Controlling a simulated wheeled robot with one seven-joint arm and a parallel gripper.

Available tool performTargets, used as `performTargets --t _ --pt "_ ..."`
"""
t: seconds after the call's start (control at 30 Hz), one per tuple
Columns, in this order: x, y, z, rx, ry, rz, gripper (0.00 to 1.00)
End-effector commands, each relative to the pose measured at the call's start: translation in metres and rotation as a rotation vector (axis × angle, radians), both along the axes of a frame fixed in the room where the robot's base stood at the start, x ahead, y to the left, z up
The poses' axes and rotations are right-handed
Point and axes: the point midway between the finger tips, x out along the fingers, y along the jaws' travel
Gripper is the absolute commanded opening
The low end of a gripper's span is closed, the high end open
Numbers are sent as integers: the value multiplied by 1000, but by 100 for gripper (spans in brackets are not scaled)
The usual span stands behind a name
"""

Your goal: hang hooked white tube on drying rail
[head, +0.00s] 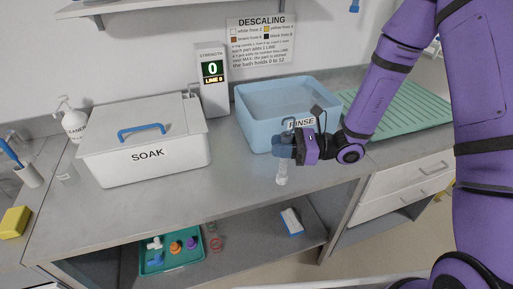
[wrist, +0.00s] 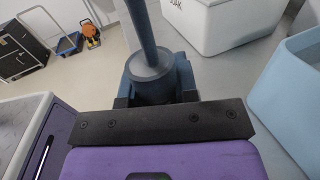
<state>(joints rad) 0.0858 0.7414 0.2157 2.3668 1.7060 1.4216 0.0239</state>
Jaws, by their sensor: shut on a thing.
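My gripper (head: 285,148) is at the front of the blue rinse bin, above the counter. It is shut on a blue-grey piece (wrist: 150,72) with a round collar and a straight stem, whose far end leaves the wrist view at the top. In the head view a pale, translucent tube-like piece (head: 281,172) shows just below the gripper. I cannot tell whether it is part of the held piece or stands on the counter. No hook shows on it. I cannot make out a drying rail.
The rinse bin (head: 263,88) is right behind my gripper. A lidded white soak box (head: 105,169) stands left, a strength display (head: 212,95) behind. A ribbed green mat (head: 400,121) lies right. A teal tray (head: 193,262) with small parts is below. The front counter is mostly clear.

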Motion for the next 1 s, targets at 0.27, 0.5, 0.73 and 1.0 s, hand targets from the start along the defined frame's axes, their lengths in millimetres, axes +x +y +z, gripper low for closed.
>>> performTargets --t 0.27,0.5,0.73,1.0 --pt "30 37 -5 0 0 1 0" --pt "39 47 -6 -1 0 0 0" --pt "51 62 -26 -2 6 0 0" --pt "51 61 -39 -2 1 0 0"
